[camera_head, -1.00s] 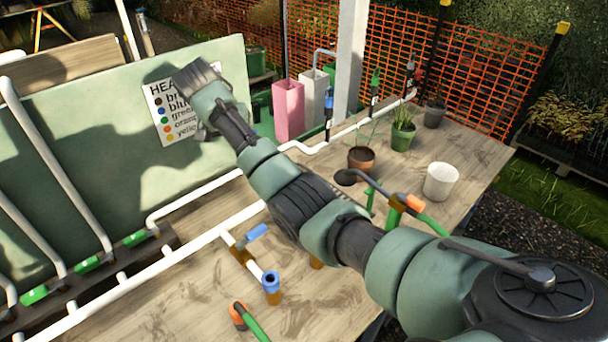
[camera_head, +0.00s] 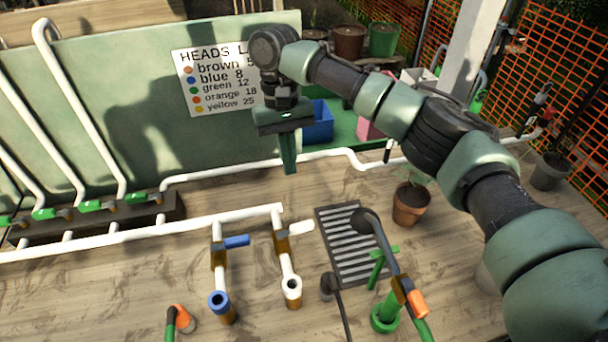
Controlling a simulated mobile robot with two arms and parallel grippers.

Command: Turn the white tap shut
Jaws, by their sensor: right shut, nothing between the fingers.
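The white tap has a white lever (camera_head: 301,227) on a brass-coloured valve body (camera_head: 282,241). Its lever points right, across the short white pipe that runs down to a white-rimmed outlet (camera_head: 292,287). Beside it on the left, a blue tap lever (camera_head: 237,241) also points right, across its own pipe with a blue-rimmed outlet (camera_head: 219,300). My right gripper (camera_head: 289,170) is shut and empty. It points down and appears above and behind the white tap, apart from it. My left gripper is not in view.
A white supply pipe (camera_head: 130,234) crosses the table. A drain grate (camera_head: 350,245), a green stand (camera_head: 384,314) with an orange-ended hose, and a potted plant (camera_head: 410,204) are to the right. A green board with a colour sign (camera_head: 220,78) stands behind.

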